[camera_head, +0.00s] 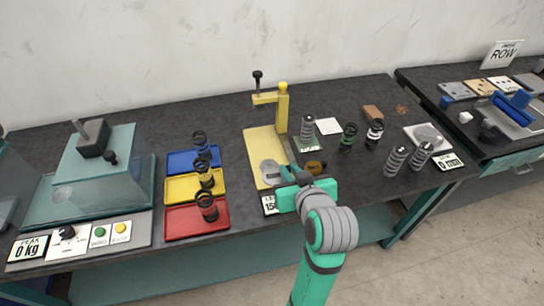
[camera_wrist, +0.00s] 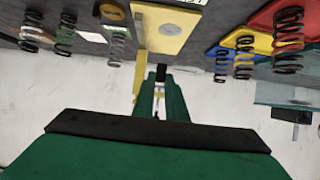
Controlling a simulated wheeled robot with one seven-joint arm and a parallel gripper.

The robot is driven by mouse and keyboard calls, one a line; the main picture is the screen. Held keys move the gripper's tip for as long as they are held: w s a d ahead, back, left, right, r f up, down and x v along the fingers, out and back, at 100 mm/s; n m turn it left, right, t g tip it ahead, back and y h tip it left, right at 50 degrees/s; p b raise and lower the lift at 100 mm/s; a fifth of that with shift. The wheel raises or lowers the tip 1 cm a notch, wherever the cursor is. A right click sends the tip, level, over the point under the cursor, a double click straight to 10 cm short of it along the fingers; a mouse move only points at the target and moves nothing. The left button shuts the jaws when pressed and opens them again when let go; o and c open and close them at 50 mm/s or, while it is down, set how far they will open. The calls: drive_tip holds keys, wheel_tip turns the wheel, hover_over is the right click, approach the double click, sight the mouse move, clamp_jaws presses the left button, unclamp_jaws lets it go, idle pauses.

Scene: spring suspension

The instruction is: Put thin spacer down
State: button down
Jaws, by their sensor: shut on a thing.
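My gripper (camera_head: 292,182) is over the front edge of the yellow press stand (camera_head: 262,146), close to the pale round disc (camera_head: 269,172) on its base. In the wrist view, my gripper's green fingers (camera_wrist: 161,76) are close together, with a small dark piece between their tips. I take this piece to be the thin spacer, but its shape is mostly hidden by the fingers. I cannot tell whether it touches anything below.
Red (camera_head: 184,222), yellow (camera_head: 181,187) and blue (camera_head: 178,163) trays with black springs lie to the left. A brown round piece (camera_head: 316,167) lies right of my gripper. Several springs stand farther right. A teal machine (camera_head: 100,170) fills the left end.

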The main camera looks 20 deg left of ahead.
drive_tip(key=x, duration=1)
drive_tip(key=d+f+x, duration=0.1)
drive_tip(key=x, duration=0.4)
drive_tip(key=shift+w+a+f, duration=0.1)
drive_tip(key=shift+w+f, duration=0.1)
drive_tip(key=shift+w, duration=0.05)
drive_tip(key=shift+w+a+f, duration=0.2)
drive_tip(key=shift+w+f, duration=0.3)
drive_tip(key=shift+f, duration=0.1)
drive_tip(key=shift+w+f, duration=0.1)
drive_tip(key=shift+f, duration=1.45)
drive_tip(key=shift+f, duration=0.1)
